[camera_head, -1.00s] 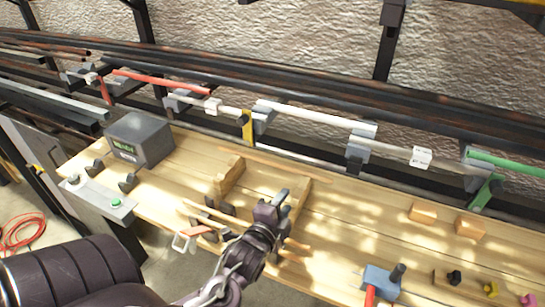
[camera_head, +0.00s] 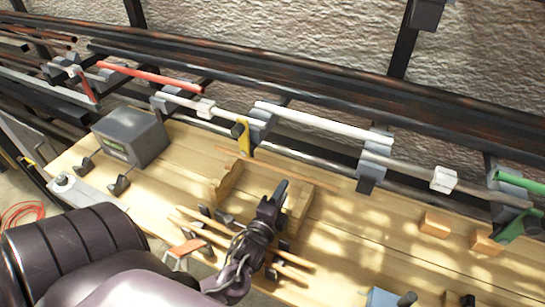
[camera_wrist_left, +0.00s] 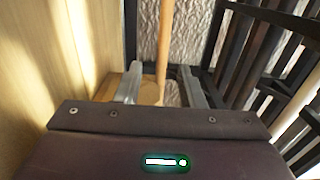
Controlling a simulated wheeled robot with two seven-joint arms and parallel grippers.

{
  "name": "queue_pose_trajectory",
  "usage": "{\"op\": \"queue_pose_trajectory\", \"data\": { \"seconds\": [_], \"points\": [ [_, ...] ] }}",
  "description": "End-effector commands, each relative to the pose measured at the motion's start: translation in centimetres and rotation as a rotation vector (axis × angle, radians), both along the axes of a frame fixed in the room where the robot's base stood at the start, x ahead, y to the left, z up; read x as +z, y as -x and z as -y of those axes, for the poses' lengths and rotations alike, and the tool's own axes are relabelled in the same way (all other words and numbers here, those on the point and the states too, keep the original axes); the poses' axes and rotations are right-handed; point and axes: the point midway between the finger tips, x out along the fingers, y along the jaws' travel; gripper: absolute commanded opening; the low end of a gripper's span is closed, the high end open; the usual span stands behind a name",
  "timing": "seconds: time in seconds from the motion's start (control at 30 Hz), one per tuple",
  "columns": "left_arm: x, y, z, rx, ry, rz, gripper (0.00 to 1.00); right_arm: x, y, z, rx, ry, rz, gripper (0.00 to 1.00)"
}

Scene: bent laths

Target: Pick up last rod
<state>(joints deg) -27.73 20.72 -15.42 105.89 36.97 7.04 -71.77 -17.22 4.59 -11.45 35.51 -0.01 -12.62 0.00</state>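More pale rods (camera_head: 200,236) rest across dark holders near the front edge, partly hidden by my left arm. My left gripper (camera_head: 280,190) is over the bench beside the right wooden block (camera_head: 298,208). In the left wrist view, its two grey fingers (camera_wrist_left: 162,88) stand apart. A wooden rod (camera_wrist_left: 164,45) runs between them with gaps on both sides. I cannot tell which rod this is. My right gripper is not in view.
A grey box (camera_head: 130,135) stands at the bench's left. Racks with red (camera_head: 150,74), white (camera_head: 320,121) and green (camera_head: 520,182) bars run along the back. Orange-brown blocks (camera_head: 435,223) sit at right. The bench between them is mostly clear.

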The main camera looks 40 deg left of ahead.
Motion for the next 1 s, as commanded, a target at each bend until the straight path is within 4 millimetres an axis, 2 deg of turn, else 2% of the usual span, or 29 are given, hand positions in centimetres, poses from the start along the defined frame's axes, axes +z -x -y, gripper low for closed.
{"op": "queue_pose_trajectory", "data": {
  "seconds": [0.03,0.27,0.53,0.87,1.0],
  "points": [
    [0.6,-0.9,-0.2,0.001,-0.001,0.008,0.36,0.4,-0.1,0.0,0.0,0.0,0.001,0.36],
    [0.7,-2.5,-0.7,0.002,-0.002,0.007,0.36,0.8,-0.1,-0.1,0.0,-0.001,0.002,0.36],
    [0.7,-6.5,-1.6,0.001,0.0,0.006,0.36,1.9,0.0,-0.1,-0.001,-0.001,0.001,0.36],
    [0.4,-7.2,-1.8,0.001,0.0,0.005,0.36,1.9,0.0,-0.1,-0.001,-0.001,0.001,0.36],
    [0.4,-7.2,-1.8,0.0,0.0,0.005,0.17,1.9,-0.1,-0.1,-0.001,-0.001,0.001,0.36]
  ]
}}
